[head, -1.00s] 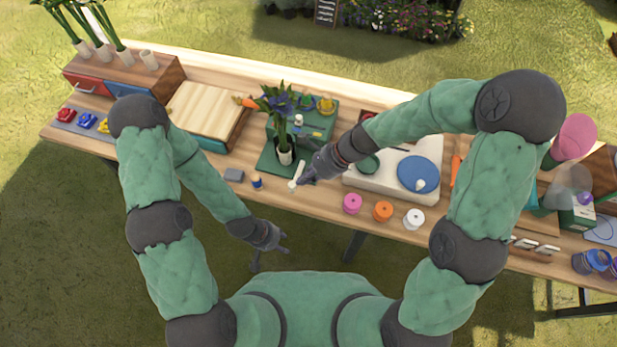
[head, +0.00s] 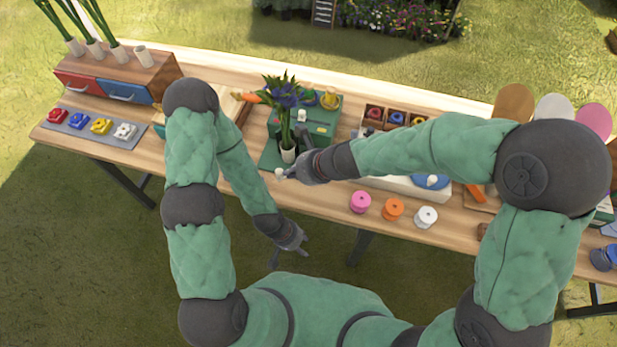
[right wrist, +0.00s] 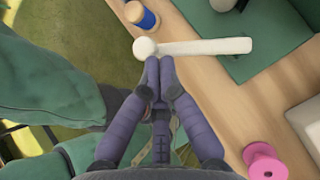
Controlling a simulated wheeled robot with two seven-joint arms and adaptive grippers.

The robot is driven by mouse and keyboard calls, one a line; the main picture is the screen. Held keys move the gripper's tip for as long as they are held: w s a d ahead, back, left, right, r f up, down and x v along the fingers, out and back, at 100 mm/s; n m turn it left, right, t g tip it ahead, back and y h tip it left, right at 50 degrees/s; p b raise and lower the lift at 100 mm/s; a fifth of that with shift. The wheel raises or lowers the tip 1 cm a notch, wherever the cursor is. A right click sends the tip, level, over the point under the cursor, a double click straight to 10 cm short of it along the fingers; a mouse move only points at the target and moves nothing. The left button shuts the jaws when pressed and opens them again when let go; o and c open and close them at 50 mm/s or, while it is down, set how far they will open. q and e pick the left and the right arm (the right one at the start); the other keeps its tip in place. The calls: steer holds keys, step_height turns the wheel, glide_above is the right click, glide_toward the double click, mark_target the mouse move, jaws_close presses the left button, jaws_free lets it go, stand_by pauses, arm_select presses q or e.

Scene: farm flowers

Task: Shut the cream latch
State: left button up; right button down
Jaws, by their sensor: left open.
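The cream latch is a pale bar with a round knob (right wrist: 145,48). In the right wrist view it lies nearly crosswise, its far end over the edge of a dark green board (right wrist: 222,47). In the head view only its knob end (head: 279,173) shows, and my right gripper (head: 291,174) hides the rest. In the right wrist view my right gripper (right wrist: 160,62) has its fingertips together, right at the bar's near side beside the knob. It appears to touch the bar without gripping it. My left gripper (head: 301,252) is open and empty, off the table's front side.
A vase with purple flowers (head: 288,152) stands on the green board just behind my right gripper. Pink (head: 360,202), orange (head: 393,209) and white (head: 426,217) spools stand to the right. Grass lies beyond the table's front edge.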

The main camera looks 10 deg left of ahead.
steer(key=a+m+t+b, duration=0.1)
steer(key=m, duration=0.1)
steer(key=w+a+m+t+h+b, duration=0.1)
steer(key=shift+a+f+m+b, duration=0.1)
steer(key=shift+a+m+b, duration=0.2)
steer(key=shift+m+b, duration=0.1)
steer(key=w+m+t+h, duration=0.1)
steer(key=m, duration=0.1)
steer(key=w+a+m+t, duration=0.1)
steer(key=shift+a+m+h, duration=0.3)
steer(key=shift+m+h, duration=0.1)
steer(key=shift+d, duration=0.1)
steer(key=shift+w+d, duration=0.3)
steer(key=shift+d, duration=0.35)
